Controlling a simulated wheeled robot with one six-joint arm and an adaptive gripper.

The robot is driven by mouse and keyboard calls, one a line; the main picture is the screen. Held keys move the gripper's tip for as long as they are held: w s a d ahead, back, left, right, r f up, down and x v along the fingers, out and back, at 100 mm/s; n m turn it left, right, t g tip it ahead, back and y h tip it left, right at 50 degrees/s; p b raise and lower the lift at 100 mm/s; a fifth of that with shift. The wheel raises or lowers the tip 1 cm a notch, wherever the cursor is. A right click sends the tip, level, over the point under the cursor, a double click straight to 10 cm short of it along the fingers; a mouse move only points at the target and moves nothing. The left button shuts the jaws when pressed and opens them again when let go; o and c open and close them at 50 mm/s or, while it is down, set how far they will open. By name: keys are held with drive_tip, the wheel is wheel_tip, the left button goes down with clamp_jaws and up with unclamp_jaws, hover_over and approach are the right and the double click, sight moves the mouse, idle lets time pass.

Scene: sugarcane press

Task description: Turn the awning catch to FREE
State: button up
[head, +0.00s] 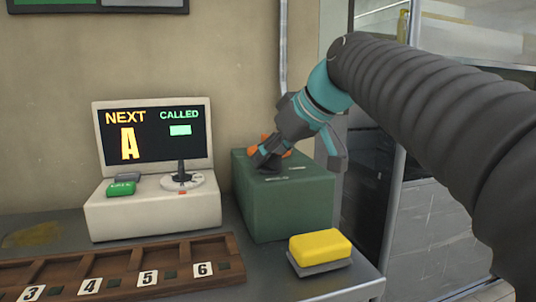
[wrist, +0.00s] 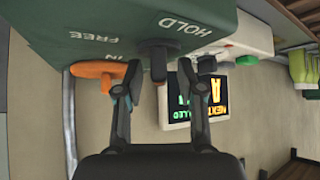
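The green box (head: 290,200) carries a dark catch lever (wrist: 158,58) on its top face, which also shows in the wrist view. The word HOLD is printed beside the lever, and FREE is printed further left in that view. My gripper (wrist: 157,78) is open, with one finger on each side of the lever and gaps visible between. In the head view, my gripper (head: 298,152) is over the box top and partly hides the lever. An orange handle (wrist: 98,70) sits at the box's edge near the word IN, left of my fingers.
A white console with a display screen (head: 155,135), a small black joystick (head: 181,172) and a green button (head: 121,188) stands left of the box. A yellow block (head: 320,245) lies in front of it. A numbered wooden tray (head: 120,268) is at front left. A wall is behind.

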clamp_jaws()
drive_tip(key=shift+n, duration=0.4)
drive_tip(key=shift+n+g+y+p, duration=0.5)
drive_tip(key=shift+n+g+y, duration=0.2)
drive_tip(key=shift+n+g, duration=0.15)
drive_tip(key=n+g+p, duration=0.1)
drive_tip(key=n, duration=0.1)
drive_tip(key=n+g+y, duration=0.1)
drive_tip(key=shift+r+n+g+p, duration=0.15)
drive_tip(key=shift+n+g+p, duration=0.2)
drive_tip(key=n+g+p, duration=0.2)
drive_tip(key=n, duration=0.1)
drive_tip(key=shift+n+g+p, duration=0.65)
drive_tip(key=shift+n+g, duration=0.45)
drive_tip(key=shift+n, duration=0.2)
drive_tip(key=shift+f, duration=0.2)
